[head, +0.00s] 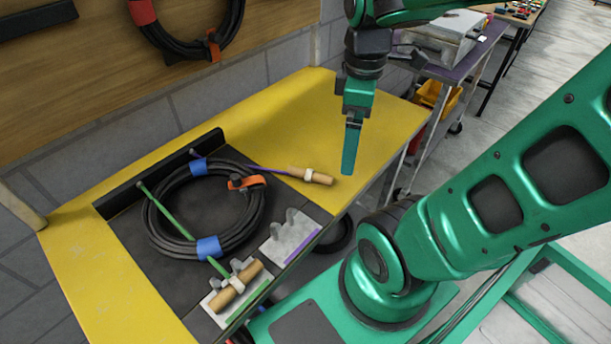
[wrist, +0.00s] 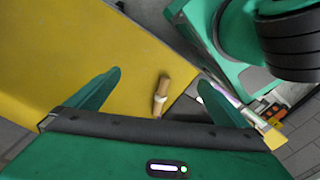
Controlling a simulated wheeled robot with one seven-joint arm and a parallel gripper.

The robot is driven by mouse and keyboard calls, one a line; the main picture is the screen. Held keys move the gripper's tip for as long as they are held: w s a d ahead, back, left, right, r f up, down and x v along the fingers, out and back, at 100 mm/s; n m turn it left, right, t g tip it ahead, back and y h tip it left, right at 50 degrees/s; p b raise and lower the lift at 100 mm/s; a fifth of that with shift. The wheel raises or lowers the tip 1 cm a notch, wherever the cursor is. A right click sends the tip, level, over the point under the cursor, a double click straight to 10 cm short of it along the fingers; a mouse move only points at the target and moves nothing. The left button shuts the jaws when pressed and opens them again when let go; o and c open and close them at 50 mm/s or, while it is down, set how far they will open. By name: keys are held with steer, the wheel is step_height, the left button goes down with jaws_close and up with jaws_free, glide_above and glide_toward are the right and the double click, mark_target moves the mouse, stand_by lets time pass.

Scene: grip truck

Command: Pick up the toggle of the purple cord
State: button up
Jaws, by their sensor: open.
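The toggle of the purple cord (head: 310,175) is a wooden peg with a pale band round its middle. It lies at the right edge of the dark mat, partly over the yellow bench top. The purple cord (head: 262,169) runs left from it towards the black cable coil. My gripper (head: 350,150) is above the bench, to the right of the toggle and apart from it, with its fingers pointing down. In the wrist view the open, empty fingers (wrist: 158,88) stand on either side of the toggle (wrist: 161,96), which lies further off.
A black cable coil (head: 153,222) with blue and orange straps lies on the mat. A second wooden toggle (head: 236,287), on a green cord (head: 170,213), rests in a grey holder. An empty grey holder (head: 290,236) with a purple stripe is beside it. The yellow bench top (head: 260,125) is clear behind.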

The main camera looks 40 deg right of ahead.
mark_target(310, 171)
steer(key=w+a+n, duration=0.6)
steer(key=n, duration=1.1)
steer(key=f, duration=1)
steer(key=shift+s+a, duration=0.1)
steer(key=shift+a, duration=0.15)
steer(key=shift+c, duration=0.3)
steer(key=c, duration=1)
